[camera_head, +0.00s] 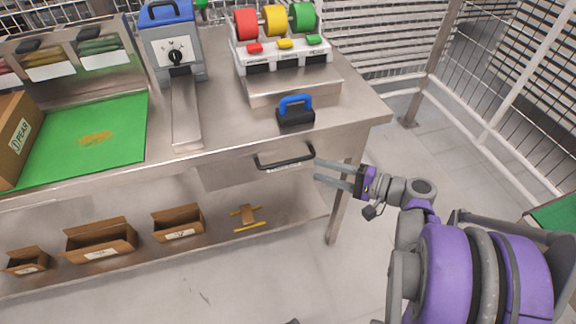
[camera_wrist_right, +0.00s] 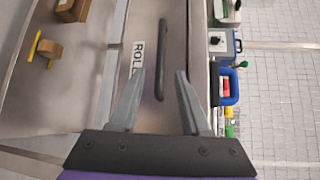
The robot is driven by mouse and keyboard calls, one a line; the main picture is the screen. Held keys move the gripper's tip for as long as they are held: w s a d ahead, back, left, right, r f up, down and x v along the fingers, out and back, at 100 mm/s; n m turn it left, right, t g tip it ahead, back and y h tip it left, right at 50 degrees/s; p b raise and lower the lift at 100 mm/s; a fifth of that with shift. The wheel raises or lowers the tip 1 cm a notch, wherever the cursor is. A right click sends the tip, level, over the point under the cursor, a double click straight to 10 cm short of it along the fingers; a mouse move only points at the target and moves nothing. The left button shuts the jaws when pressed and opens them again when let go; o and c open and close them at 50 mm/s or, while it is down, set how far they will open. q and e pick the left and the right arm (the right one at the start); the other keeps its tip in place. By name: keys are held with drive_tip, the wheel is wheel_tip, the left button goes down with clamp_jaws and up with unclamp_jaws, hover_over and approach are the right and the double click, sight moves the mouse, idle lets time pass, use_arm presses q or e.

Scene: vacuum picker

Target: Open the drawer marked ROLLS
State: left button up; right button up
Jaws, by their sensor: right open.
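The drawer (camera_head: 230,172) is a metal front under the right part of the steel worktop, with a black bar handle (camera_head: 285,158) and a white label below the handle. It looks closed. In the right wrist view the label (camera_wrist_right: 138,58) reads "ROLL", the rest being unclear, and the handle (camera_wrist_right: 161,62) runs lengthwise between the finger lines. My right gripper (camera_head: 316,170) is open and empty, just right of the handle in the head view. In the wrist view its fingertips (camera_wrist_right: 161,73) point at the drawer front, one on each side of the handle's near end. My left gripper is not in view.
On the worktop stand a blue-handled black block (camera_head: 296,112), a rack of coloured rolls (camera_head: 275,22), a blue and grey machine (camera_head: 172,40) and a green mat (camera_head: 90,135). Cardboard bins (camera_head: 100,240) sit on the lower shelf. Floor is clear right of the table leg (camera_head: 338,215).

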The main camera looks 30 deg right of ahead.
sight(289, 162)
drive_tip(key=b+x, duration=0.1)
drive_tip(key=x, duration=0.9)
drive_tip(key=shift+s+a+b, duration=0.15)
drive_tip(key=shift+b, duration=0.2)
clamp_jaws()
idle(0.8)
